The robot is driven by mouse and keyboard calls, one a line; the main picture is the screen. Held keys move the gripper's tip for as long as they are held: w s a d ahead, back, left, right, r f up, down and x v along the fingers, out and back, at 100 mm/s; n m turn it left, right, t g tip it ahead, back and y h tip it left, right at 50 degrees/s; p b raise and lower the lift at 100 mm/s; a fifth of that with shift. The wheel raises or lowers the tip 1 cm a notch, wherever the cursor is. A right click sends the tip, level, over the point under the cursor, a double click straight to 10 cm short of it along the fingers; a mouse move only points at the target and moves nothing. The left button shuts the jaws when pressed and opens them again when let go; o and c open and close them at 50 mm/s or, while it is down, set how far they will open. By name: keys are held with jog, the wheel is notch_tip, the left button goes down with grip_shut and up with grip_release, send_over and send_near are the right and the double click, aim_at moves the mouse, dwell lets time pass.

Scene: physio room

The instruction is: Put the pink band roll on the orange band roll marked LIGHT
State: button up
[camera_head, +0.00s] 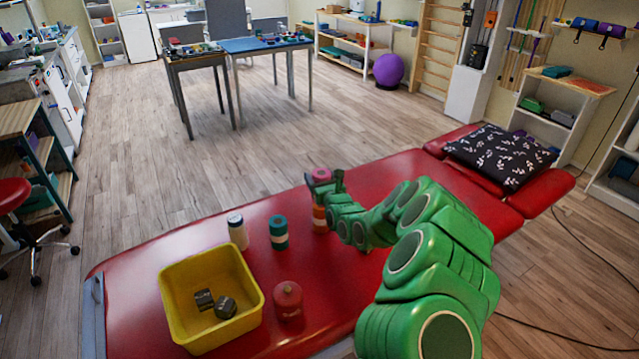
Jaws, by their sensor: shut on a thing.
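My gripper (328,186) is shut on the pink band roll (321,174), over the red treatment couch (370,185). The orange band roll (319,224) stands upright on the couch, directly below the pink roll in the picture. My gripper's fingers cover the space between the two rolls, so I cannot tell whether they touch. Any LIGHT marking is too small to read. My green arm reaches in from the lower right and hides part of the couch.
A teal roll (278,232) and a white bottle-like container (237,231) stand left of the orange roll. A red round object (288,300) and a yellow bin (172,310) holding dark blocks are nearer. A black patterned pillow (500,157) lies at the couch's far right.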

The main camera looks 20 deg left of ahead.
jog(key=shift+f, duration=0.95)
jog(key=shift+f, duration=0.15)
jog(key=o, duration=1.3)
jog(key=shift+c, duration=0.2)
jog(key=v, duration=1.2)
